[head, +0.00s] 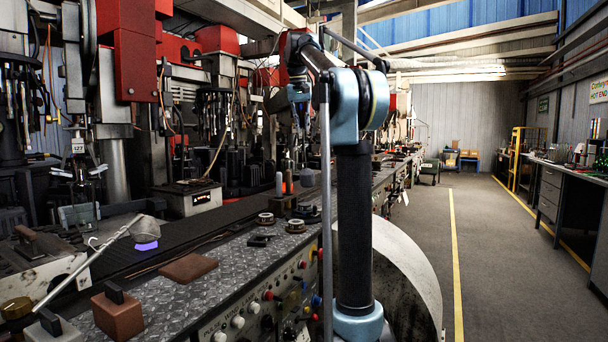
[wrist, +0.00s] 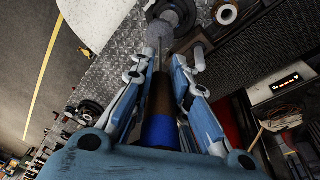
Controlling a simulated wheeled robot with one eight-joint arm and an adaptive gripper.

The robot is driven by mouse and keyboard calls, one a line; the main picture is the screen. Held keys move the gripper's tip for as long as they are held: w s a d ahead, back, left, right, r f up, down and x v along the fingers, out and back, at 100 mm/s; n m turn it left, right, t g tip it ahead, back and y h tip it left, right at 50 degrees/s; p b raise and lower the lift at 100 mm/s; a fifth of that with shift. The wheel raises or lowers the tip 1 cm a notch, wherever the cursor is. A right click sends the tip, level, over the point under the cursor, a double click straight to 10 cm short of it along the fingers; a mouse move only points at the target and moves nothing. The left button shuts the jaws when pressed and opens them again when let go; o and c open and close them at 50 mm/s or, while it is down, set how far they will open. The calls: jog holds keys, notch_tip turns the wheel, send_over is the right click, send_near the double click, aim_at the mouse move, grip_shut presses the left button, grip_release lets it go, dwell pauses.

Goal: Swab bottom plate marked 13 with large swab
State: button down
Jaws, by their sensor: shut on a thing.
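My gripper (wrist: 162,72) is shut on a swab (wrist: 158,130) in the wrist view. The swab has a blue and brown handle and a thin metal shaft pointing up the picture. A greyish part (wrist: 160,34) lies at the shaft's far end, over a dark round thing; I cannot tell whether they touch. In the head view my gripper (head: 299,92) is beyond my arm, above the counter, and partly hidden. I cannot make out a plate marked 13. A small number tag (head: 78,146) hangs on the left machine, too small to read surely.
The metal counter (head: 235,278) holds a brown flat block (head: 188,268), ring-shaped parts (head: 265,219) and a brown handled block (head: 117,314). A box with a lit display (head: 200,198) stands behind. Machines line the left. The aisle floor (head: 495,260) on the right is clear.

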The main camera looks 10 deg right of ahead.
jog(key=w+d+f+g+y, duration=0.1)
jog(key=w+d+f, duration=0.1)
jog(key=f, duration=0.4)
jog(key=shift+w+d+g, duration=0.25)
jog(key=shift+w+g, duration=0.15)
jog(key=shift+w, duration=0.25)
jog(key=shift+f, duration=0.45)
dwell(0.9)
jog(key=shift+a, duration=0.2)
jog(key=shift+a+r, duration=0.15)
jog(key=shift+a, duration=0.65)
jog(key=shift+d, duration=0.15)
jog(key=shift+d, duration=0.8)
jog(key=shift+a, duration=0.1)
